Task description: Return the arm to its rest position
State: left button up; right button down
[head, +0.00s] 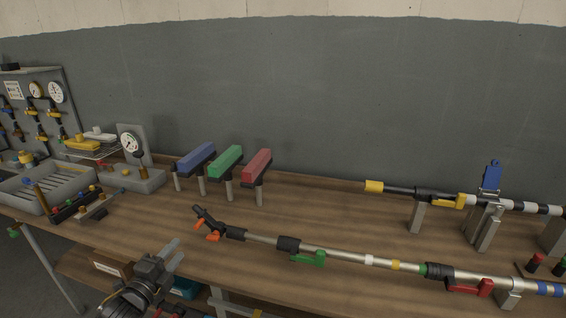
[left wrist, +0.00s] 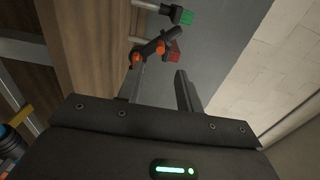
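My left gripper (head: 177,249) is over the front edge of the wooden bench (head: 330,219), at the bottom left of the head view. Its two fingers are apart, with nothing between them; the left wrist view shows the open fingers (left wrist: 160,69) too. A long silver wand (head: 338,255) lies along the front of the bench, to the right of the gripper. The wand's black nozzle with orange parts (head: 209,224) is beyond the fingertips, apart from them. It also shows past the left finger in the left wrist view (left wrist: 154,46). My right gripper is not in view.
Blue (head: 196,156), green (head: 225,161) and red (head: 257,165) blocks stand on posts at the back. A gauge stand (head: 131,146) and a grey tray (head: 37,203) are at left. A second wand (head: 399,189) rests on grey supports at right. Bare bench lies between.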

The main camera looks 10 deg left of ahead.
pick_arm(q)
jog(key=s+d+f+n+g+y, duration=0.1)
jog(key=s+d+f+n+g, duration=0.4)
jog(key=f, duration=0.4)
jog(key=s+d+f+n+g, duration=0.3)
jog(key=s+d+n, duration=0.1)
jog(key=s, duration=0.4)
jog(key=s+d+f+n+g, duration=0.3)
jog(key=s+n, duration=0.1)
jog(key=s, duration=0.3)
jog(key=s+d+f+n+g, duration=0.3)
jog(key=s+d+n+g, duration=0.1)
jog(key=s, duration=0.4)
notch_tip(320, 180, down, 25)
jog(key=s+a+f+g, duration=0.1)
jog(key=s+a+f, duration=0.1)
jog(key=s+f, duration=0.6)
jog(key=s+a+f+g, duration=0.1)
jog(key=s+f, duration=0.7)
jog(key=s, duration=0.1)
jog(key=shift+s+a+f+m, duration=0.15)
jog(key=shift+a+f+m, duration=0.2)
jog(key=shift+f+m, duration=0.05)
